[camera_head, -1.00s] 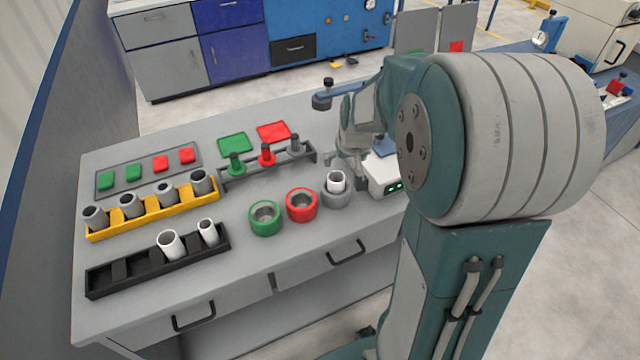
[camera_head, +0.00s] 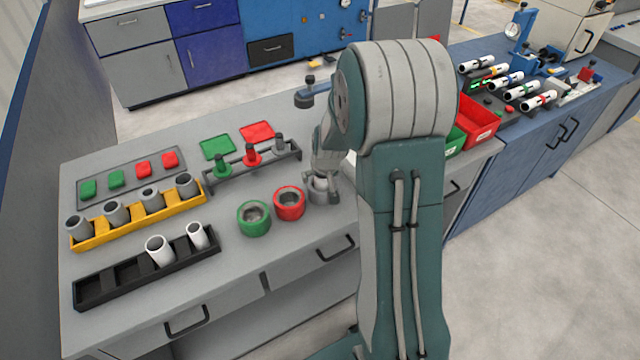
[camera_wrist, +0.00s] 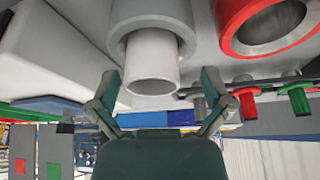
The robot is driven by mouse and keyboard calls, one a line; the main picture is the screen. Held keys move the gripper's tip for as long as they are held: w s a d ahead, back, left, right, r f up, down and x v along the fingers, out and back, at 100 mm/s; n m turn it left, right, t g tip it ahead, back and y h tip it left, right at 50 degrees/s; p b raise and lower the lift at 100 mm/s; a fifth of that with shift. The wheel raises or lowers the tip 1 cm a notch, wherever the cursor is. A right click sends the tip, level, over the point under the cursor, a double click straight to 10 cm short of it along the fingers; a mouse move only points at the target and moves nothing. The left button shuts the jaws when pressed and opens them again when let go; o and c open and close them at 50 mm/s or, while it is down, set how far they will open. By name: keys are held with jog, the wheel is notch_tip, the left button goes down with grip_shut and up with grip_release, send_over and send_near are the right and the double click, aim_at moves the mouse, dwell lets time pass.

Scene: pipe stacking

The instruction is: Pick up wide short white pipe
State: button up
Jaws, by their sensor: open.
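A white pipe (camera_wrist: 152,62) stands in a grey ring holder (camera_wrist: 150,14), filling the centre of the wrist view. My gripper (camera_wrist: 158,82) is open, with one finger on each side of the pipe's free end. I cannot tell whether the fingers touch it. In the head view my gripper (camera_head: 325,190) is at the grey ring holder (camera_head: 323,196), and my arm hides much of that pipe. Two more white pipes stand tilted in the black rack: a wider one (camera_head: 159,251) and a narrower one (camera_head: 198,235).
Green (camera_head: 254,219) and red (camera_head: 289,203) ring holders stand left of the grey one. A yellow rack (camera_head: 139,212) holds several grey pipes. A dark peg stand (camera_head: 252,163) lies behind the rings. Red (camera_head: 478,122) and green bins stand to the right.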

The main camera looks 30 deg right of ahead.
jog(key=shift+d+f, duration=0.1)
jog(key=shift+d, duration=0.45)
jog(key=shift+c, duration=0.6)
jog(key=c, duration=1)
jog(key=shift+a, duration=0.35)
jog(key=shift+c, duration=0.5)
jog(key=shift+d+r, duration=0.1)
jog(key=shift+r, duration=0.2)
notch_tip(320, 180, up, 9)
jog(key=shift+r, duration=0.3)
